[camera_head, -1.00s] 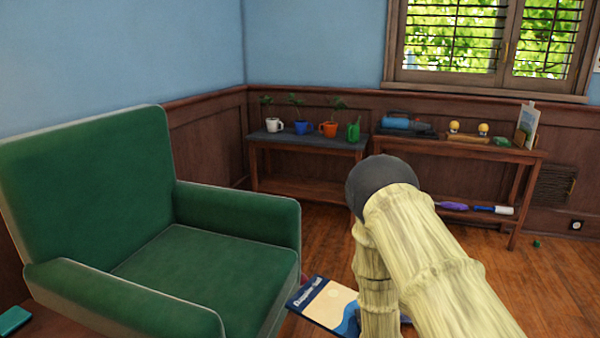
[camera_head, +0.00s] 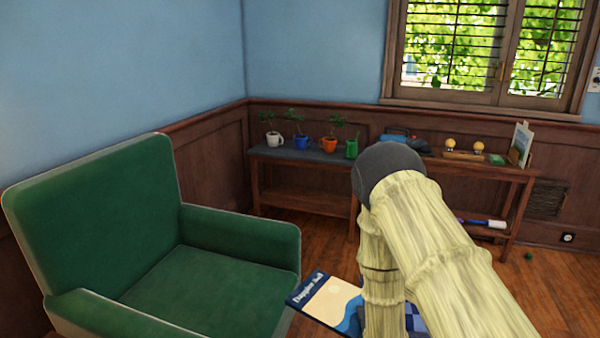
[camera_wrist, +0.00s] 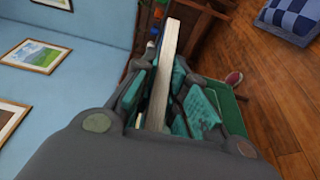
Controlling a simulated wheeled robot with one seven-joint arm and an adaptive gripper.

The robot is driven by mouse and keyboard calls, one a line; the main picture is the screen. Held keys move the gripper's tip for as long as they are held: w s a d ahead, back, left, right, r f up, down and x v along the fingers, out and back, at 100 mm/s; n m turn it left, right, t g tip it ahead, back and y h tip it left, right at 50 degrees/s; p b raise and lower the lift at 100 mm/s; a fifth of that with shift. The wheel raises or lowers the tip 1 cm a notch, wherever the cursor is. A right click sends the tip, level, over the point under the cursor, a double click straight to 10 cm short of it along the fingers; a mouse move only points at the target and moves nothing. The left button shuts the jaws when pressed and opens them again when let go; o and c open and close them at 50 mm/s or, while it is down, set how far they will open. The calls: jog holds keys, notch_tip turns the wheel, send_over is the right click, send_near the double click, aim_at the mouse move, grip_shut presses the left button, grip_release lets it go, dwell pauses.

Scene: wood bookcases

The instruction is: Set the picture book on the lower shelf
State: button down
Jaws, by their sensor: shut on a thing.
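The picture book (camera_head: 324,296) is thin, with a dark blue title band, a cream area and a blue shape on its cover. In the head view it shows low in the middle, in front of the green armchair and partly behind my arm. In the wrist view its pale page edge (camera_wrist: 166,75) stands between the teal-padded fingers of my gripper (camera_wrist: 163,98), which is shut on it. The gripper is hidden behind my arm in the head view. The lower shelf (camera_head: 488,232) of the right wooden unit holds purple and white items; my arm hides its left part.
A green armchair (camera_head: 215,285) fills the left. Potted plants in mugs stand on the left bench (camera_head: 330,156); a blue case and a propped book (camera_head: 521,143) stand on the right unit's top. A blue checked cushion (camera_wrist: 292,18) lies on the floor. Floor at right is mostly clear.

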notch_tip(320, 180, up, 16)
jog(key=s+p, duration=0.2)
jog(key=p, duration=1.1)
jog(key=shift+s+f, duration=0.15)
jog(key=shift+s, duration=0.2)
